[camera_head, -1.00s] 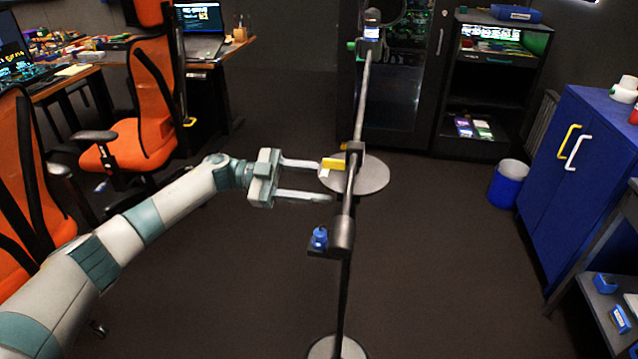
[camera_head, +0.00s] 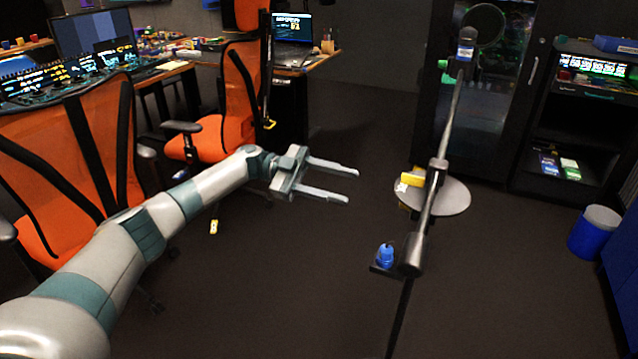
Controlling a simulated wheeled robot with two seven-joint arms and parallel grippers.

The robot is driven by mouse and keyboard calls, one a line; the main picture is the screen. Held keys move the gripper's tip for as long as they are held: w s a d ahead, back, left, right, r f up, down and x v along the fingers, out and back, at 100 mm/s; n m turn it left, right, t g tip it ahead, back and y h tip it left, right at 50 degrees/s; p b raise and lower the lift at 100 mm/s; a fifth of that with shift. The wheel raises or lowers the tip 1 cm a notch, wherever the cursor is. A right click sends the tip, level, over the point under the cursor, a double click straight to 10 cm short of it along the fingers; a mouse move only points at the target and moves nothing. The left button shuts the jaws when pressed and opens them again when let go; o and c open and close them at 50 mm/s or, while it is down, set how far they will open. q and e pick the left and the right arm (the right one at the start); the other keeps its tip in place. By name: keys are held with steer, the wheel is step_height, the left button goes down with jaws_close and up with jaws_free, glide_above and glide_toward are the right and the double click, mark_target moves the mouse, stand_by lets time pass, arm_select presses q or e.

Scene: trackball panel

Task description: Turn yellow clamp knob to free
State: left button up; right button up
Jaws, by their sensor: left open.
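The yellow clamp knob (camera_head: 412,180) sits on the left side of the dark bar of a stand, about midway along it, above a grey round plate (camera_head: 452,196). A small white part shows at its left end. My left gripper (camera_head: 352,182) is open and empty, its two fingers pointing right toward the knob. A clear gap lies between the fingertips and the knob. My right gripper is not in view.
A blue knob (camera_head: 386,254) sits at the near end of the bar. A green knob (camera_head: 446,78) and a ring (camera_head: 484,26) are at its far end. Orange chairs (camera_head: 232,92) stand at left. A blue bin (camera_head: 595,232) stands at right. Floor between is clear.

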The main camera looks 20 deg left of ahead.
arm_select(q)
steer(key=shift+a+b, duration=0.3)
steer(key=shift+a, duration=2.15)
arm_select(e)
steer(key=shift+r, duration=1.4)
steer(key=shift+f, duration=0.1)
